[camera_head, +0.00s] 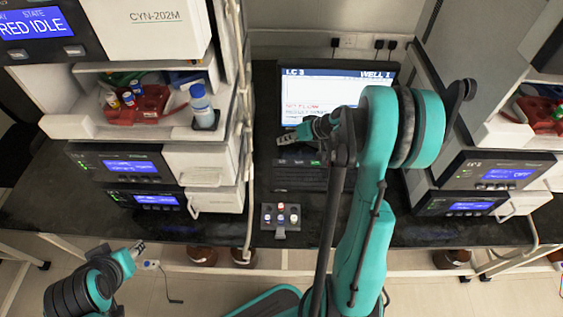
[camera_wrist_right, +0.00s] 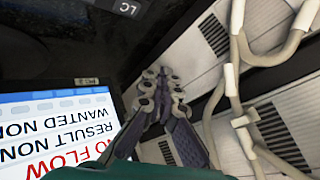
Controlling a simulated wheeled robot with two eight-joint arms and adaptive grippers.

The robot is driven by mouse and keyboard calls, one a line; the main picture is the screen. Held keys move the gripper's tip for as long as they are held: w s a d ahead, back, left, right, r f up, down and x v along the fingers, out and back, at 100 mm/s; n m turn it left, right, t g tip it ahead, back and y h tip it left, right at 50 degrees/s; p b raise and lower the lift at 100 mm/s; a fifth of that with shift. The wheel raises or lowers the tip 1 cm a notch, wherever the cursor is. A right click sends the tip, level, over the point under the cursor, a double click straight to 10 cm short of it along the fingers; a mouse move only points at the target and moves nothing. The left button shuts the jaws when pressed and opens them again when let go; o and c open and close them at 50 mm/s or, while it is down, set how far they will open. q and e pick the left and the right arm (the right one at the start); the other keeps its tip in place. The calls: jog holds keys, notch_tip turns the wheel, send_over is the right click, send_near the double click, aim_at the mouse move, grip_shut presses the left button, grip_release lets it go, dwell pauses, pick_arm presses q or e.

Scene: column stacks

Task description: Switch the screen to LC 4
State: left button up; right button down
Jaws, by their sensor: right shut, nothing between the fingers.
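The screen (camera_head: 315,85) stands at the back of the bench between the column stacks, partly covered by my right arm. Its top line reads LC 3 on the left and WELL 1 on the right, with red NO FLOW text lower down. In the right wrist view the screen (camera_wrist_right: 60,120) shows rotated, at the left. My right gripper (camera_head: 284,139) is shut and empty, in front of the screen's lower left as the head sees it; its fingers also show in the wrist view (camera_wrist_right: 160,80). My left gripper (camera_head: 138,247) is low at the left, too small to read.
A dark unit (camera_head: 295,178) lies below the screen. Instrument stacks stand left (camera_head: 203,160) and right (camera_head: 480,170), with pale tubing (camera_wrist_right: 240,60) beside my right gripper.

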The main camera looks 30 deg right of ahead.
aim_at(284, 162)
notch_tip(284, 162, down, 8)
jog(key=b, duration=0.5)
jog(key=shift+r+b, duration=0.15)
jog(key=shift+b, duration=0.2)
jog(key=shift+f+b, duration=0.3)
jog(key=shift+f, duration=0.05)
dwell(0.6)
jog(key=shift+f+b, duration=0.4)
jog(key=shift+b, duration=0.05)
jog(key=shift+f+b, duration=0.4)
jog(key=shift+f, duration=0.05)
dwell(0.4)
jog(key=shift+r, duration=0.15)
jog(key=shift+r+p, duration=0.55)
jog(key=shift+r, duration=0.2)
jog(key=shift+r+p, duration=1.85)
jog(key=shift+r, duration=0.65)
